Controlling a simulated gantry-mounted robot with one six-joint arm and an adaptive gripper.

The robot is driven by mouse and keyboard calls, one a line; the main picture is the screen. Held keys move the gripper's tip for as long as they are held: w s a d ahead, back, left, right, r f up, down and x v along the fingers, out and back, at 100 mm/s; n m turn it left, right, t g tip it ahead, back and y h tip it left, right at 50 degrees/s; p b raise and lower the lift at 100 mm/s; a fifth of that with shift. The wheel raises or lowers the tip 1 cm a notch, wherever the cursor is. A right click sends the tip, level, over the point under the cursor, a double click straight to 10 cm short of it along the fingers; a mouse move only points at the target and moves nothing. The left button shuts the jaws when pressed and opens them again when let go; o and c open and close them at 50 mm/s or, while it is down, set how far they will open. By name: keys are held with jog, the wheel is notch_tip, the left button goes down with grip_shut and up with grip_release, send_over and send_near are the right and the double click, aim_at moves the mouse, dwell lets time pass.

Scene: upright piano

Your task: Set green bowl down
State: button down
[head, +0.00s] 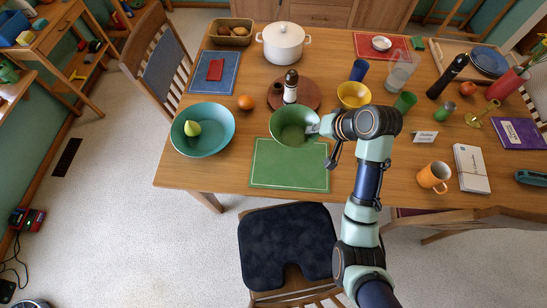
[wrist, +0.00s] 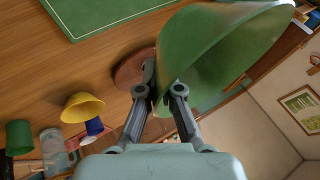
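The green bowl (head: 293,128) is in the air over the table in the head view, overlapping the far edge of the green placemat (head: 290,168). My gripper (head: 315,127) comes in from the right and is shut on the bowl's rim. In the wrist view, the two fingers (wrist: 164,92) pinch the wall of the bowl (wrist: 225,48), which fills the upper right. The placemat (wrist: 105,12) also shows there at the top, bare and apart from the bowl. The exact height of the bowl is hard to tell.
A round wooden board (head: 310,94) with a bottle (head: 290,86) stands just behind the bowl. A yellow bowl (head: 354,94) and green cup (head: 405,101) are to the right. A teal bowl (head: 222,145) with a pear is left. A dark-cushioned chair (head: 287,245) stands in front.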

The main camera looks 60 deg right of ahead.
jog(key=shift+d+f, duration=0.1)
notch_tip(320, 180, down, 20)
jog(key=b, duration=0.4)
jog(key=shift+d, duration=0.1)
jog(key=c, duration=1.8)
grip_release()
jog(key=o, duration=0.5)
